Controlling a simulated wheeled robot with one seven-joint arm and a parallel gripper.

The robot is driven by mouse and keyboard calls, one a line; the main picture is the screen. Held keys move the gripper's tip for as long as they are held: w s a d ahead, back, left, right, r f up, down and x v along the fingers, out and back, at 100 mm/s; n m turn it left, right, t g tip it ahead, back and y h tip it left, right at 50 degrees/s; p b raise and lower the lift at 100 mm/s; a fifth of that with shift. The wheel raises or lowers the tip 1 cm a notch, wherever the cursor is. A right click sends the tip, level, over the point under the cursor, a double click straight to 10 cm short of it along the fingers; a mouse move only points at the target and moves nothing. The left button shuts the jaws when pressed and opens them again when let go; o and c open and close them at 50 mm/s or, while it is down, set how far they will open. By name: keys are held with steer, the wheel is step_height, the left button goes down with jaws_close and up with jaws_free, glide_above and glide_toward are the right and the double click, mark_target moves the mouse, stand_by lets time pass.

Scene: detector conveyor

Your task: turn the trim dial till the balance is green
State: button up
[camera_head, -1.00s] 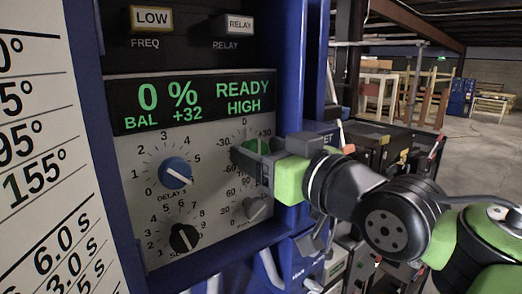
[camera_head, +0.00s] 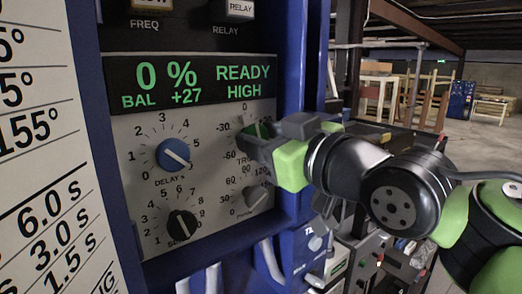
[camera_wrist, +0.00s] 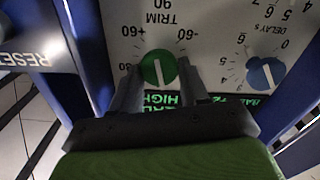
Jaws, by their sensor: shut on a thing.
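The green trim dial (camera_wrist: 159,68) is on the white panel (camera_head: 215,222), with a white pointer line and a degree scale around it. My gripper (camera_wrist: 160,85) is shut on it, one finger on each side in the wrist view. In the head view my gripper (camera_head: 262,138) comes from the right and hides most of the dial; a bit of green shows. The display (camera_head: 192,86) reads 0 %, BAL +27, READY and HIGH, all in green letters.
The blue delay dial (camera_head: 174,154) and a black dial (camera_head: 183,225) sit left of the trim dial. A grey knob (camera_head: 256,198) is below it. The blue cabinet frame (camera_head: 290,60) borders the panel on the right. Open floor lies at the far right.

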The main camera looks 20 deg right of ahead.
steer(key=n+b, duration=0.3)
steer(key=n, duration=0.2)
steer(key=n+b, duration=0.4)
steer(key=n, duration=0.2)
steer(key=shift+a+f, duration=0.15)
steer(key=shift+f, duration=0.05)
steer(key=shift+n, duration=0.4)
steer(key=o, duration=1)
steer(key=p+v, duration=0.1)
steer(key=v, duration=1.5)
